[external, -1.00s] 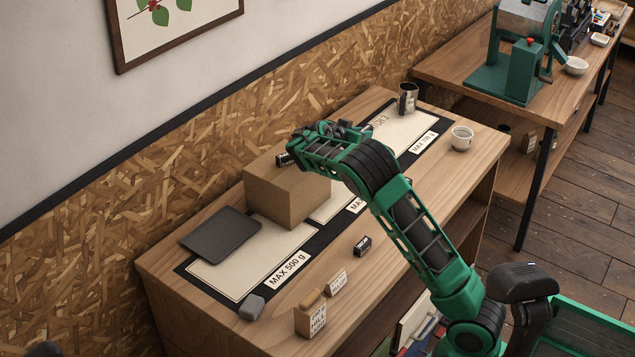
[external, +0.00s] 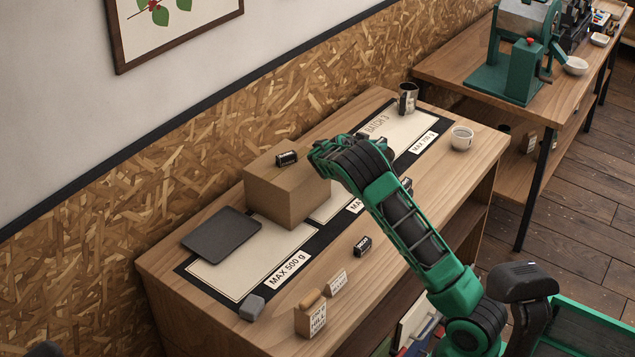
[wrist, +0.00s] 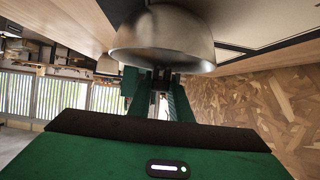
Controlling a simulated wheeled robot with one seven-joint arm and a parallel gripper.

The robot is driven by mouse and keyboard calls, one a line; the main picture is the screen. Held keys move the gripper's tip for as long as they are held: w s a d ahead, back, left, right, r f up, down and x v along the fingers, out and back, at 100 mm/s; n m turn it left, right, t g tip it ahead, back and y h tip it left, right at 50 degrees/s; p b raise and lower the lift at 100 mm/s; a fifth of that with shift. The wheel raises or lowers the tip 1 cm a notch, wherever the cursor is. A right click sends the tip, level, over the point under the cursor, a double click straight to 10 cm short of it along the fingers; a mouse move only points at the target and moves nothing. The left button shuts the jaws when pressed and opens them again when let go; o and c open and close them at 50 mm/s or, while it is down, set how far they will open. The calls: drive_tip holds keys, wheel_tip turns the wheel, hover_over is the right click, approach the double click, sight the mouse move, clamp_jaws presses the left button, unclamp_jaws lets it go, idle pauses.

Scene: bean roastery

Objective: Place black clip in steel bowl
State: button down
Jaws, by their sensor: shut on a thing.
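The steel bowl (wrist: 165,40) fills the top of the wrist view, close beyond my fingertips. It is hidden behind my arm in the external view. My gripper (wrist: 162,76) is shut, with its fingertips at the bowl's rim in the picture. A small dark thing between the fingertips appears to be the black clip, mostly hidden by the fingers. I cannot tell whether it touches the bowl. In the external view my gripper (external: 320,150) is just right of the cardboard box, its fingertips hidden.
A cardboard box (external: 290,195) carries a small black labelled piece (external: 286,158). A dark flat tray (external: 222,235) lies left of it. Another black labelled piece (external: 362,246), a tan block (external: 310,318), a grey block (external: 251,308), a white cup (external: 461,138) and a dark tin (external: 408,98) stand around.

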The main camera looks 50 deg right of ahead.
drive_tip(key=shift+f, duration=0.55)
drive_tip(key=c, duration=1.6)
unclamp_jaws()
drive_tip(key=shift+r, duration=0.25)
drive_tip(key=v, duration=1.2)
drive_tip(key=shift+r, duration=0.25)
